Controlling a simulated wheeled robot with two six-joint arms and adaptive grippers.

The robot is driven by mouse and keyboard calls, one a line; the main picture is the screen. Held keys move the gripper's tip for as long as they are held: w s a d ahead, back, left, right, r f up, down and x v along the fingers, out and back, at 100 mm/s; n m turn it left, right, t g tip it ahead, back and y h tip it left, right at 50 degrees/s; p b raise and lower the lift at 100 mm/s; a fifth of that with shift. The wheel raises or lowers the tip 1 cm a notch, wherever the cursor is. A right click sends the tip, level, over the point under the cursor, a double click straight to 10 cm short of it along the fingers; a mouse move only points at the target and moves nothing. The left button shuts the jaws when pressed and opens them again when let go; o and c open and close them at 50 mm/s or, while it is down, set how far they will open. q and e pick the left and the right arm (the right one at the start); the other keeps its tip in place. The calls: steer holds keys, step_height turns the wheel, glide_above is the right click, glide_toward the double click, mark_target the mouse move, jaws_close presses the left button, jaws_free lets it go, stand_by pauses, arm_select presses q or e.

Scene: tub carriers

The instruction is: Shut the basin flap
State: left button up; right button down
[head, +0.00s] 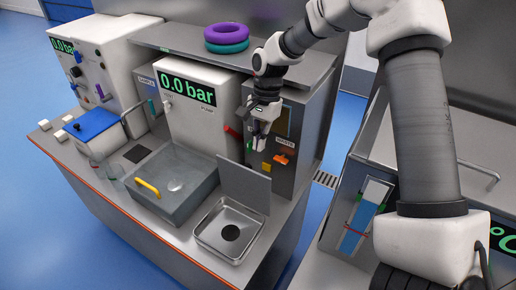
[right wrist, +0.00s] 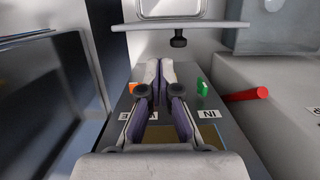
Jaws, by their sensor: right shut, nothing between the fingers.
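The basin (head: 216,245) is a square metal tray with a dark round drain, set in the counter near its front right corner. Its flap (head: 243,188) is a grey plate standing up at the basin's back edge, so the basin is open. In the right wrist view the flap (right wrist: 180,24) shows nearly edge-on near the top, with a dark knob on its near side. My right gripper (head: 260,143) is shut and empty, above and behind the flap, in front of the grey valve cabinet. Its closed fingers (right wrist: 159,72) point towards the flap without touching it. My left gripper is out of view.
The grey cabinet (head: 306,130) with orange and yellow parts stands close behind my right gripper. A red handle (right wrist: 246,95) sticks out nearby. A grey box with a yellow handle (head: 147,187) is left of the basin. Purple and teal rings (head: 226,38) lie on the shelf.

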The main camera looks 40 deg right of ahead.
steer(key=p, duration=0.2)
glide_above(247, 184)
steer(key=d, duration=0.3)
steer(key=w+d+x, duration=0.1)
steer(key=x, duration=0.6)
steer(key=shift+s+d+f, duration=0.3)
steer(key=shift+s+f, duration=0.05)
steer(key=shift+f, duration=0.25)
steer(key=shift+a, duration=0.2)
